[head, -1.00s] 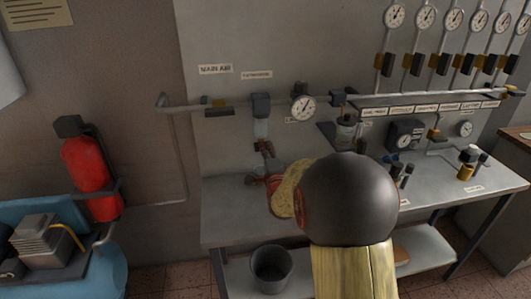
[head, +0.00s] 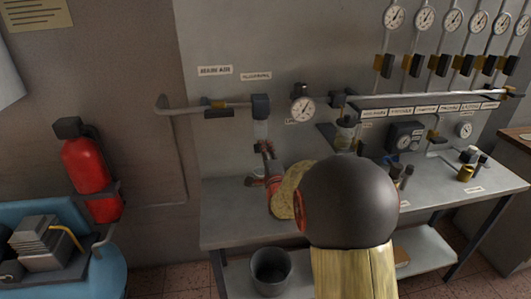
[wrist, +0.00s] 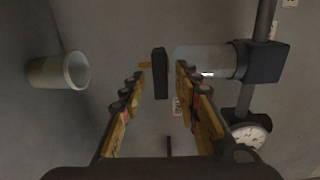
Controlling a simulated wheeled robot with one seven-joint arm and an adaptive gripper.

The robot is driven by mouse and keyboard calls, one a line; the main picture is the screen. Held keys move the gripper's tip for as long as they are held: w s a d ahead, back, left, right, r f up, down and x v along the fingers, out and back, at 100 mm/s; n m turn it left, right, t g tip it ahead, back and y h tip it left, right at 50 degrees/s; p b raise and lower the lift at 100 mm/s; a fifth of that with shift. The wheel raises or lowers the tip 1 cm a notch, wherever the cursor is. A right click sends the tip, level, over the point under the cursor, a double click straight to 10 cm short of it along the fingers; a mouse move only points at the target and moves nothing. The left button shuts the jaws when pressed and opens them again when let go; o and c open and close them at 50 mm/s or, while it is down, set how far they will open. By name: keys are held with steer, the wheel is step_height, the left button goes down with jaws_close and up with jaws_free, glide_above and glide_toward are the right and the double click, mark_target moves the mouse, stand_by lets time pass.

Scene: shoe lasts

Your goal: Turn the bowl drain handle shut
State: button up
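The filter bowl (head: 261,130) is clear and hangs under a dark filter head (head: 261,106) on the wall pipe. In the wrist view the bowl (wrist: 205,58) lies sideways. A dark bar, seemingly the drain handle (wrist: 159,74), shows off its lower end, set across the bowl's length, with a small yellow piece (wrist: 145,65) beside it. My gripper (wrist: 161,76) is open, with the handle in the gap between its fingertips and space visible on both sides. I cannot tell the depth between them. In the head view my gripper (head: 259,165) is below the bowl, partly hidden by my arm.
A grey bucket (head: 271,270) stands below the bench (head: 228,220); a bucket also shows in the wrist view (wrist: 60,71). A round gauge (head: 302,109) is right of the bowl. A second filter unit (head: 345,132) and small valves stand further right. A red extinguisher (head: 86,165) is at left.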

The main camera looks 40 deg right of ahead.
steer(key=v, duration=1.2)
stand_by(0.6)
